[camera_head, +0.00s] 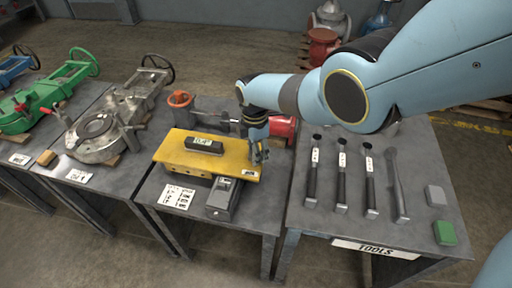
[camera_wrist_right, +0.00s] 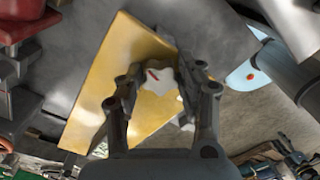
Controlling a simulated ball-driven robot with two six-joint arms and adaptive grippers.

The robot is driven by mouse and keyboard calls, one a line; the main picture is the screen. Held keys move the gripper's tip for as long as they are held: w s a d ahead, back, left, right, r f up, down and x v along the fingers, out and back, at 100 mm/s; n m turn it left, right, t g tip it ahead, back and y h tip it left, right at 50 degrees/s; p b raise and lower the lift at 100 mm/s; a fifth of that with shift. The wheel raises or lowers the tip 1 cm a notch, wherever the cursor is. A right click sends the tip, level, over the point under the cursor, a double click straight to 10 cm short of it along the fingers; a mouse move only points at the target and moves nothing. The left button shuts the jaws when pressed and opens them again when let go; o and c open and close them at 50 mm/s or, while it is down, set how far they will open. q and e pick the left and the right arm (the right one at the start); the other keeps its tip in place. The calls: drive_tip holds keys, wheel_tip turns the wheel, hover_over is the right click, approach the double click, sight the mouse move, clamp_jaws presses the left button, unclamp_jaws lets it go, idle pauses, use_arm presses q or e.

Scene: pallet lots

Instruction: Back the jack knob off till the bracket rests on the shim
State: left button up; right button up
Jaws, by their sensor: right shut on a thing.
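The bracket is a yellow plate (camera_head: 225,164) on the middle table; it also shows in the wrist view (camera_wrist_right: 110,75). My right gripper (camera_head: 260,153) reaches down over the plate's right end. In the wrist view, its two fingers (camera_wrist_right: 161,82) are closed around the pale jack knob (camera_wrist_right: 163,80), which has a red mark. In the head view the gripper hides the knob. A dark block with a lit display (camera_head: 204,144) lies on the plate. I cannot make out the shim or any gap under the plate. My left gripper is not in view.
A dark box (camera_head: 225,200) stands at the plate's front edge, beside white label cards (camera_head: 176,196). An orange handwheel (camera_head: 180,99) and a red part (camera_head: 283,128) are behind the plate. Several dark-handled tools (camera_head: 342,175) lie on the right table. Green and grey valves (camera_head: 95,135) stand left.

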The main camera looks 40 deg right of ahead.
drive_tip(key=n, duration=0.5)
drive_tip(key=shift+w+r+n, duration=0.1)
drive_tip(key=shift+w+n, duration=0.2)
drive_tip(key=shift+w, duration=0.05)
drive_tip(key=n, duration=0.5)
drive_tip(key=shift+w, duration=0.1)
drive_tip(key=shift+n, duration=0.3)
drive_tip(key=o, duration=1)
drive_tip(key=shift+o, duration=0.8)
drive_tip(key=shift+b, duration=0.3)
